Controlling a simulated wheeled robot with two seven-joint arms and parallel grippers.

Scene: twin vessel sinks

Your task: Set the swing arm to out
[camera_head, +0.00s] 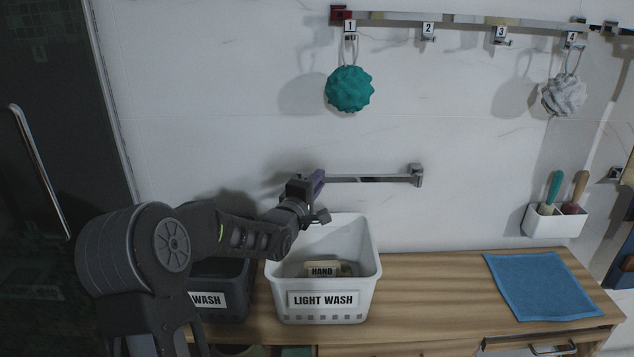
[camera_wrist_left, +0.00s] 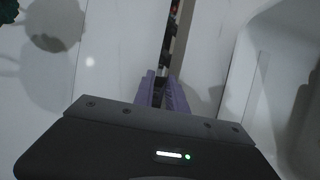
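The swing arm (camera_head: 370,179) is a slim chrome bar low on the white wall, running left from a square wall mount (camera_head: 416,175). It looks folded about flat along the wall. My left gripper (camera_head: 318,183) is at the bar's free left end, above the white basket. In the left wrist view its purple fingers (camera_wrist_left: 160,88) stand close together with the bar (camera_wrist_left: 168,50) between them, and they look shut on it. The exact contact is partly hidden in shadow. My right gripper is not in view.
The white LIGHT WASH basket (camera_head: 322,299) stands under my left gripper, with a dark basket (camera_head: 234,303) beside it. The wooden counter (camera_head: 440,290) is clear between the white basket and the blue cloth (camera_head: 541,286). A teal scrubber (camera_head: 349,89) hangs above from the hook rail (camera_head: 465,20).

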